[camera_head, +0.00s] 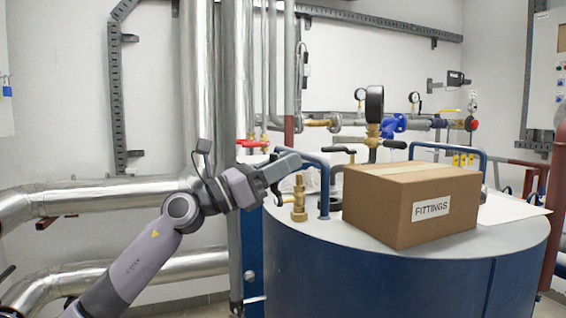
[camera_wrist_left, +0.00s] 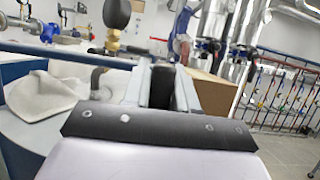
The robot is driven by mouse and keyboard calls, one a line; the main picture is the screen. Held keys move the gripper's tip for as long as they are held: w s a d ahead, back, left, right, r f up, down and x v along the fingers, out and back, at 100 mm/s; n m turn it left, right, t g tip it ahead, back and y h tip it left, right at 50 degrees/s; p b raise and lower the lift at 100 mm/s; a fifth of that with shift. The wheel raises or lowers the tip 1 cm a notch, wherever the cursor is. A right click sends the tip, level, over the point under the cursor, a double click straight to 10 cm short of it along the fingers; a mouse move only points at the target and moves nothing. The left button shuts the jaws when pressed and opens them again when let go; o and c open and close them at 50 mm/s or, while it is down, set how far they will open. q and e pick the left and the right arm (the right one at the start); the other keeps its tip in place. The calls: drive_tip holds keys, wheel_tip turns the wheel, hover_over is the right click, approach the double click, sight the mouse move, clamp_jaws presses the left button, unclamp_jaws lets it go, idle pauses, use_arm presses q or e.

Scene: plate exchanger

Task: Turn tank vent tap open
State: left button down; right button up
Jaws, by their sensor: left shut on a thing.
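The blue tank (camera_head: 385,275) with a pale grey top stands at the centre right of the head view. A tap with a black lever handle (camera_head: 338,150) stands on its top, behind the brass relief valve (camera_head: 299,205). My left gripper (camera_head: 292,172) reaches over the tank's left edge, beside the brass valve. In the left wrist view its fingers are shut on a dark, upright piece (camera_wrist_left: 162,88), probably the tap's black handle. The gripper hides much of the contact, and I cannot tell how far the tap is turned. My right gripper is not in view.
A cardboard box marked FITTINGS (camera_head: 420,205) sits on the tank close to the tap. Blue rails (camera_head: 316,165) rise from the tank top. A black gauge (camera_head: 374,105) stands behind the box. A pale cloth (camera_wrist_left: 60,105) lies on the tank top.

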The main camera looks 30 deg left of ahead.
use_arm(q)
drive_tip(key=c, duration=1)
unclamp_jaws()
drive_tip(key=shift+a, duration=0.1)
drive_tip(key=shift+s+a+f, duration=0.1)
drive_tip(key=shift+s+f, duration=0.05)
drive_tip(key=shift+f, duration=0.1)
drive_tip(key=b+v, duration=0.3)
drive_tip(key=v, duration=0.3)
drive_tip(key=shift+s+a+b, duration=0.2)
drive_tip(key=shift+s+b, duration=0.05)
drive_tip(key=shift+b, duration=0.05)
